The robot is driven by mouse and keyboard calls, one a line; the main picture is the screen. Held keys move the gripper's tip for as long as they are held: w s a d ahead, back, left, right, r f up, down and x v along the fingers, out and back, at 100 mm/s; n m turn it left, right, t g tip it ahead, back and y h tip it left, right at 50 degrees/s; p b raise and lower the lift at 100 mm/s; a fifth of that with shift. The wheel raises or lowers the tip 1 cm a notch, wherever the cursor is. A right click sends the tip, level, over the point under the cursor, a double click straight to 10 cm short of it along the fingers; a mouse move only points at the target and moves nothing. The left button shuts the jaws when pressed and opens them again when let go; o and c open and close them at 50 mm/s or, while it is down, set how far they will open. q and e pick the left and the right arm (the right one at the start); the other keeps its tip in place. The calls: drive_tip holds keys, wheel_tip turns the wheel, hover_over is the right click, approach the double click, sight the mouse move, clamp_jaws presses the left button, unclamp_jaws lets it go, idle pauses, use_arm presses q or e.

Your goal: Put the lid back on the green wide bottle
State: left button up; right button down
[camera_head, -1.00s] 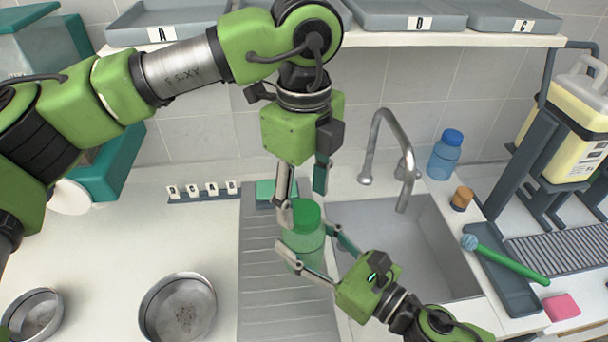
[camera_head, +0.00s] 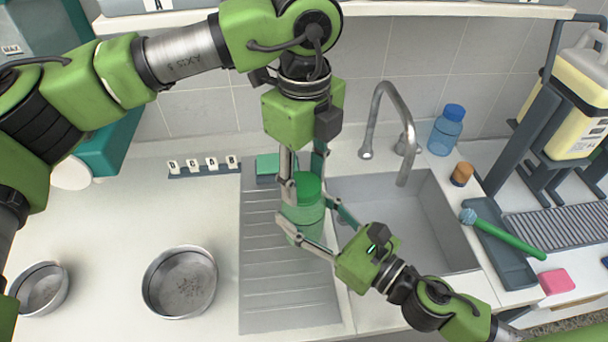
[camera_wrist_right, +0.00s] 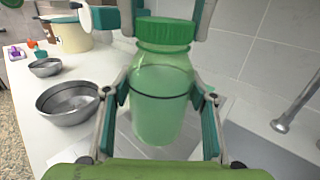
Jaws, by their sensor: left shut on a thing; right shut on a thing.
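The green wide bottle (camera_head: 303,219) stands upright over the ribbed drainboard, left of the sink; its clear green body also fills the middle of the right wrist view (camera_wrist_right: 161,105). The green lid (camera_head: 306,185) sits on the bottle's mouth and looks level in the right wrist view (camera_wrist_right: 165,31). My left gripper (camera_head: 305,180) comes down from above and is shut on the lid, a finger on each side. My right gripper (camera_head: 312,232) is shut around the bottle's body from the front right. Whether the lid's thread is engaged cannot be seen.
The sink (camera_head: 410,230) with its tap (camera_head: 380,120) lies right of the bottle. Two steel bowls (camera_head: 180,282) (camera_head: 40,288) are on the left counter. A green sponge (camera_head: 267,164) lies behind the bottle.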

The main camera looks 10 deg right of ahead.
use_arm(q)
drive_tip(key=m, duration=0.6)
drive_tip(key=shift+m, duration=0.3)
drive_tip(key=m, duration=1.1)
drive_tip(key=shift+m, duration=0.4)
drive_tip(key=m, duration=0.5)
drive_tip(key=shift+f, duration=0.1)
drive_tip(key=m, duration=0.7)
drive_tip(key=shift+w, duration=0.1)
drive_tip(key=m, duration=1)
drive_tip(key=shift+m, duration=0.3)
drive_tip(key=m, duration=0.5)
drive_tip(key=shift+m, duration=0.3)
drive_tip(key=o, duration=1.3)
